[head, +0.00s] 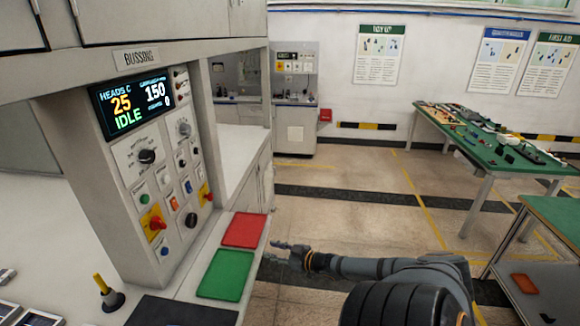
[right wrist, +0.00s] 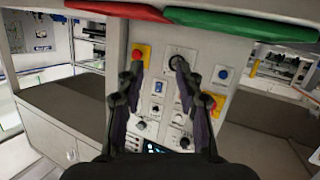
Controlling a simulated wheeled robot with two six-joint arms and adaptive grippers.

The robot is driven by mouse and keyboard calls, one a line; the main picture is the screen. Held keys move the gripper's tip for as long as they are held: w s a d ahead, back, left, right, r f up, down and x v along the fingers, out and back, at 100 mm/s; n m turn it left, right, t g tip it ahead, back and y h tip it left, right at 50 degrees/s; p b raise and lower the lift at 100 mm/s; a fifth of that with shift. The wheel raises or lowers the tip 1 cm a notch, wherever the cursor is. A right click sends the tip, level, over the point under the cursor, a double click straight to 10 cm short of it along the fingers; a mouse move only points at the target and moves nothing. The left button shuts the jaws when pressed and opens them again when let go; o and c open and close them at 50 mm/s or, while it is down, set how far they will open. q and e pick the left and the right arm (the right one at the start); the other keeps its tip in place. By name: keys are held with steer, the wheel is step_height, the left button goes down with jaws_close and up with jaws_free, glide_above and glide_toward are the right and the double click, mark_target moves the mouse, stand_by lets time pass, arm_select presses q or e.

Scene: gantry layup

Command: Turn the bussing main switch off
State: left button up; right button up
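The bussing panel (head: 150,165) stands at the left, with a lit display (head: 133,104) reading IDLE. A red knob on a yellow plate (head: 153,223) sits at its lower left. A second red-and-yellow control (head: 205,194) sits at its lower right. Labels are too small to read, so I cannot tell which is the main switch or its setting. My right gripper (head: 284,252) is right of the panel, apart from it, beyond the mats. In the right wrist view the panel appears upside down, and the gripper (right wrist: 158,72) is open and empty. My left gripper is not in view.
A red mat (head: 244,230) and a green mat (head: 226,274) lie on the ledge before the panel. A black pad (head: 180,312) and a yellow-handled stick (head: 108,293) are nearer. A green-topped table (head: 490,145) stands far right.

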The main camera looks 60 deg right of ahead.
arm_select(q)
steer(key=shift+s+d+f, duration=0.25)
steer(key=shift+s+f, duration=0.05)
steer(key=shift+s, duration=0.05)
arm_select(e)
steer(key=s+f, duration=0.1)
steer(key=s+d+f, duration=0.1)
steer(key=shift+s+d+f+g+h, duration=0.2)
steer(key=shift+d+f+g+h, duration=0.1)
steer(key=shift+f, duration=0.05)
